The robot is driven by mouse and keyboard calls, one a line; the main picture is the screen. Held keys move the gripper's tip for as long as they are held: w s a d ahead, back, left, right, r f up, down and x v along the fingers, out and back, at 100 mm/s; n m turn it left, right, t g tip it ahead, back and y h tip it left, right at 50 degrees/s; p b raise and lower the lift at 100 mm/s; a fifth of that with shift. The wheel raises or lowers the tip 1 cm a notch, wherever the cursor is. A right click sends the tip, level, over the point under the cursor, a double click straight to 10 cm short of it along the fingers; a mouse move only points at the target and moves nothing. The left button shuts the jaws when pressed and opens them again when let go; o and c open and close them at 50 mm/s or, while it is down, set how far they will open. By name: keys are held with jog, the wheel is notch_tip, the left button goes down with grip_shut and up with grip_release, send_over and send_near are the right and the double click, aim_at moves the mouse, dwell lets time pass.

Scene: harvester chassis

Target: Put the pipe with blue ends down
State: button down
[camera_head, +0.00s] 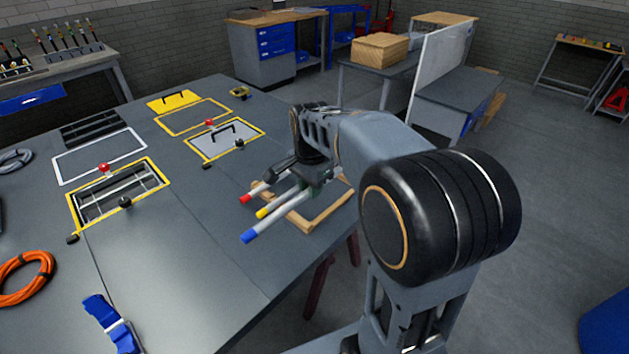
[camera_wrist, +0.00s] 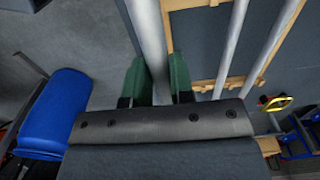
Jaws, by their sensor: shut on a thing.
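The pipe with blue ends (camera_head: 280,224) is pale grey, with one blue tip showing in the head view. My gripper (camera_head: 317,186) is shut around it. In the wrist view the green fingers of my gripper (camera_wrist: 157,78) stand on both sides of the grey pipe (camera_wrist: 150,40); its ends are out of that view. The far end is hidden by my gripper and arm in the head view. A pipe with a red tip (camera_head: 262,191) and one with a yellow tip (camera_head: 280,203) lie beside it at the wooden frame (camera_head: 301,224).
The wooden frame sits at the right edge of the grey table (camera_head: 190,260). Yellow-edged and white-edged bays (camera_head: 118,190) with red and black knobs lie to the left. A blue clamp-like part (camera_head: 110,325) and an orange cable coil (camera_head: 25,278) lie in front. The front middle is clear.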

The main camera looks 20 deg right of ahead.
jog(key=w+d+f, duration=0.4)
jog(key=w+d+f+p, duration=0.1)
jog(key=w+d+f, duration=0.3)
jog(key=shift+w+f+p, duration=0.25)
jog(key=shift+p, duration=0.05)
jog(key=shift+w+d+f, duration=0.1)
jog(key=shift+d+f, duration=0.05)
jog(key=shift+f, duration=0.05)
jog(key=shift+w+d+f, duration=0.1)
jog(key=shift+f, duration=1.55)
